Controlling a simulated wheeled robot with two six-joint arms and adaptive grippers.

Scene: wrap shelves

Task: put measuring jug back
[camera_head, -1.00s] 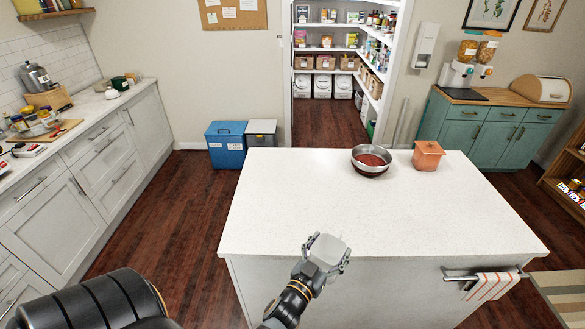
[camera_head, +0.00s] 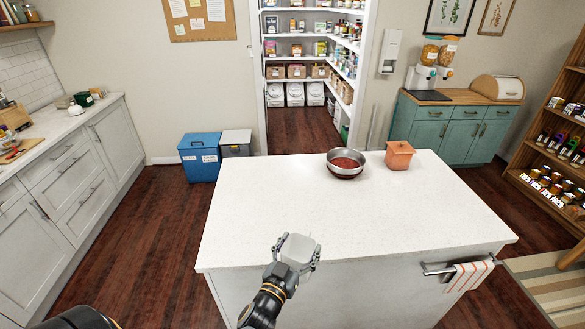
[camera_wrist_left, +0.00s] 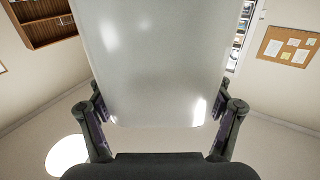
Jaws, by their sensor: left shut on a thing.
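A pale, translucent measuring jug (camera_head: 298,248) is held in my left gripper (camera_head: 294,262) at the front edge of the white island in the head view. In the left wrist view the jug (camera_wrist_left: 160,65) fills the middle, with a finger of the left gripper (camera_wrist_left: 160,125) on each side of it. The gripper is shut on the jug. The jug's lower part is hidden by the gripper in the head view. My right gripper is not in view.
The white island (camera_head: 300,205) is mostly bare. A pantry with white shelves (camera_head: 297,80) is behind. Blue (camera_head: 200,157) and grey bins stand left of it. A wooden shelf (camera_head: 545,180) is at right.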

